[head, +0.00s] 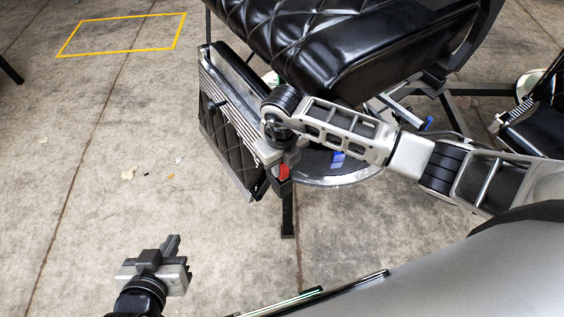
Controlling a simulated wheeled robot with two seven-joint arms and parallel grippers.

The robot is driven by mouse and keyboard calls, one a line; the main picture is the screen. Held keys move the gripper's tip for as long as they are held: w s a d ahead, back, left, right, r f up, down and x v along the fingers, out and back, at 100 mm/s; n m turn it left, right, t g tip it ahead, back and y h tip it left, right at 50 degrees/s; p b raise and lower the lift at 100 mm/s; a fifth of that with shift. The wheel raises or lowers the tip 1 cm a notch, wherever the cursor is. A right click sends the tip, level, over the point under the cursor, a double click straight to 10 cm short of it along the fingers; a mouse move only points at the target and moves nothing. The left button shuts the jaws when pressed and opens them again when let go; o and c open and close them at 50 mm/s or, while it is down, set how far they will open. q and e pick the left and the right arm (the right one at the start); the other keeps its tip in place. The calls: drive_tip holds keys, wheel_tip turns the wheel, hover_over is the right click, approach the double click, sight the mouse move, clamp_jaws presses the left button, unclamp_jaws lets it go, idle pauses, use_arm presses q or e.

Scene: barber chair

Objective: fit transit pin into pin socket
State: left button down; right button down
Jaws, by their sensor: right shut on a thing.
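My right gripper (285,172) is beside the lower right edge of the chair's footrest. It is shut on a small red thing, which I take to be the transit pin (284,170); only its red part shows between the dark fingers. I cannot make out the pin socket; the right gripper and arm cover part of the chair there. My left gripper (172,245) is low in the view, over bare floor and away from the chair. Nothing shows in it, and its finger gap is not clear.
The black quilted barber chair (345,50) fills the top middle. Its footrest (228,140) slants down in front of the round metal base (345,174). A yellow floor outline (122,35) lies at upper left. Another chair (535,125) stands at right. The left concrete floor is mostly clear.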

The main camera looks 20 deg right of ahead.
drive_tip(key=shift+f, duration=0.2)
drive_tip(key=c, duration=1.2)
unclamp_jaws()
drive_tip(key=shift+r, duration=0.1)
